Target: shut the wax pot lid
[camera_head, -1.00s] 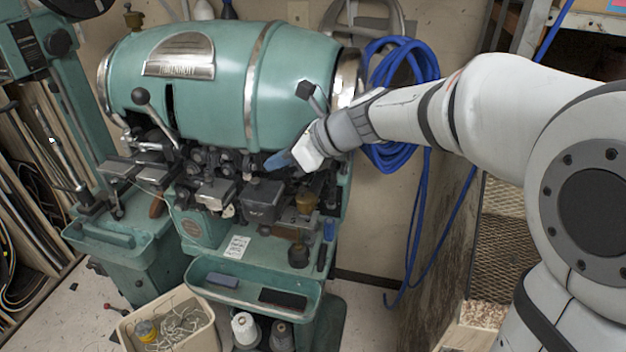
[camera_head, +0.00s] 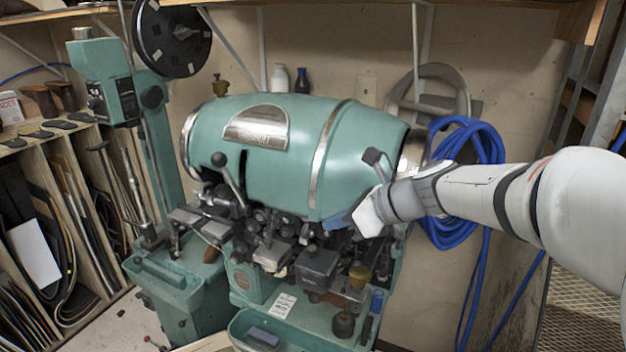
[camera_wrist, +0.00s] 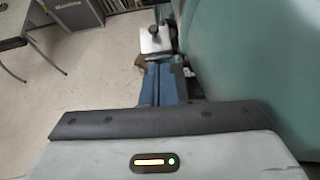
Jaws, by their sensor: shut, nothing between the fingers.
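A dark grey metal box (camera_head: 318,264) with a flat top sits on the front of the green stitcher (camera_head: 285,150), below the drum. It may be the wax pot, but I cannot tell it for sure, nor whether its lid is open or shut. My gripper (camera_head: 336,222) has blue fingers and is above and slightly right of this box, close to the drum's lower right edge. The fingers are together with nothing between them. In the wrist view my gripper (camera_wrist: 160,82) points at a grey metal plate (camera_wrist: 155,40) beyond the fingertips.
A brass cup (camera_head: 359,274) and a dark round knob (camera_head: 344,324) stand right of the box. A lever with a black ball (camera_head: 220,160) rises at the left. A blue hose coil (camera_head: 470,185) hangs on the wall behind my arm. Shelving (camera_head: 70,210) stands left.

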